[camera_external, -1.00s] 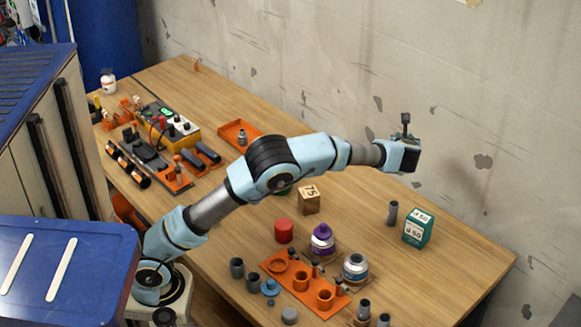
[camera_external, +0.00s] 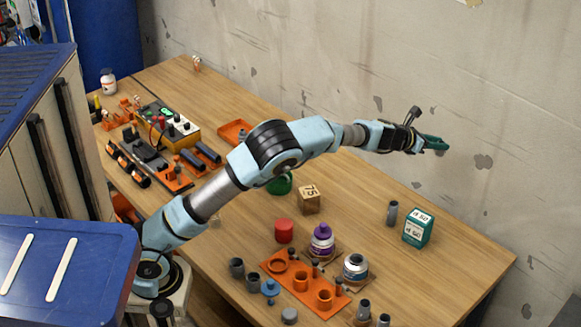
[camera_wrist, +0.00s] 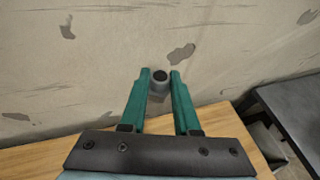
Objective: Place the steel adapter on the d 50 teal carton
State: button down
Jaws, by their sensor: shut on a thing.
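My gripper (camera_external: 440,143) is raised high above the table near the wall, its teal fingers pointing right. In the wrist view my gripper (camera_wrist: 160,74) is shut on a grey round piece with a dark opening, the steel adapter (camera_wrist: 159,88), held between the fingertips. The adapter cannot be made out in the external view. The teal carton (camera_external: 417,228) with white "d 50" labels stands upright on the right part of the table, below my gripper and apart from it. The carton is not in the wrist view.
A grey cylinder (camera_external: 392,212) stands just left of the carton. A wooden "75" block (camera_external: 309,200), a red cylinder (camera_external: 284,231), purple-capped bottle (camera_external: 322,240), grey jar (camera_external: 355,268) and orange rack (camera_external: 280,272) stand nearer. The table right of the carton is clear.

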jog(key=shift+s+d+r+m+g, duration=0.1)
jog(key=shift+s+m+g, duration=0.25)
jog(key=shift+m+g, duration=0.2)
jog(key=s+m+g+p, duration=0.1)
jog(key=s+m+g, duration=0.1)
jog(key=s+a+m+g+h, duration=0.1)
jog(key=s+m+g, duration=0.1)
jog(key=g, duration=0.1)
jog(key=shift+s+p, duration=0.25)
jog(key=shift+p, duration=0.1)
jog(key=m+g+p, duration=0.3)
jog(key=m+g, duration=0.2)
send_over(416, 215)
jog(key=shift+y, duration=0.3)
notch_tip(416, 215, down, 10)
jog(key=shift+r, duration=0.25)
jog(key=shift+f+p, duration=0.45)
jog(key=shift+f, duration=1.75)
jog(key=shift+f, duration=0.15)
jog(key=c, duration=0.6)
grip_release()
jog(key=shift+c, duration=0.2)
